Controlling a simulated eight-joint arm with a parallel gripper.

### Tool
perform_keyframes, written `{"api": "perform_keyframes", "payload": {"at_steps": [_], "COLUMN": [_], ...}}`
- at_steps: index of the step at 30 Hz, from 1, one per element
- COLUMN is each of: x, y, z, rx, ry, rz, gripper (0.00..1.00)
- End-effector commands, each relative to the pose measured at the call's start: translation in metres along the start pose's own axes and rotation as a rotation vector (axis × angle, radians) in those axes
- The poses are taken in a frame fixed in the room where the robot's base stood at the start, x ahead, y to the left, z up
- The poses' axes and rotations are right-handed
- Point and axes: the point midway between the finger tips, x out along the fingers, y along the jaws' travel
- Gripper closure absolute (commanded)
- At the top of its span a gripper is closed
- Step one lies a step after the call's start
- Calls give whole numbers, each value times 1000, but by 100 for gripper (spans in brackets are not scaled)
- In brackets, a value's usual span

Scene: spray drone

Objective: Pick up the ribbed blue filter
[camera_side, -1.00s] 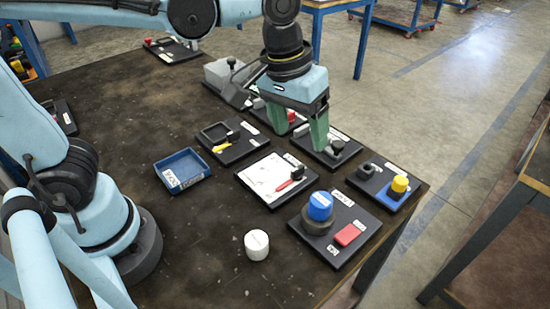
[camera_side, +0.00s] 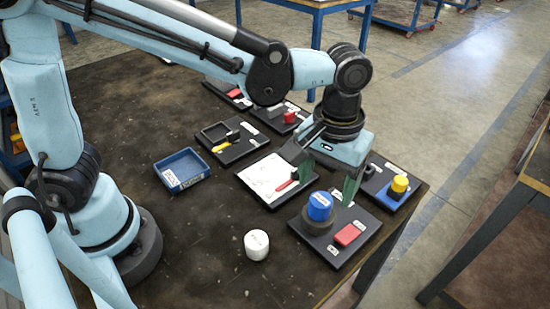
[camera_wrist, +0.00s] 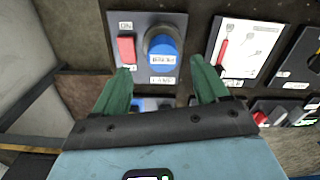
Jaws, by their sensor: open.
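The blue filter (camera_side: 320,206) is a short cylinder with a pale label. It stands upright in a dark round holder (camera_side: 317,222) on a black board (camera_side: 365,222) near the table's right edge. In the wrist view the filter (camera_wrist: 164,46) shows from above, ahead of the fingertips. My gripper (camera_side: 329,182) is open and empty, with its green fingers apart, just behind and above the filter in the side view. In the wrist view the gripper (camera_wrist: 160,68) points toward the board, and its fingers do not touch the filter.
A red block (camera_side: 349,234) lies beside the filter on the same board. A white board with a red tool (camera_side: 286,185) is to the left. A yellow-capped part (camera_side: 399,184) stands behind right. A white cylinder (camera_side: 256,244) and a blue tray (camera_side: 182,170) stand on open table.

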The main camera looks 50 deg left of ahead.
Motion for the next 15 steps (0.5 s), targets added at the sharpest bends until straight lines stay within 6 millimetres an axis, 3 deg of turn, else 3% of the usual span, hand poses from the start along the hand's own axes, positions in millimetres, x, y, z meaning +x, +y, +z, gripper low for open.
{"api": "perform_keyframes", "payload": {"at_steps": [5, 15], "x": [10, 49], "y": [-1, -4], "z": [-1, -2], "rx": [0, 0], "ry": [0, 1], "rz": [0, 1], "gripper": [27, 27]}}
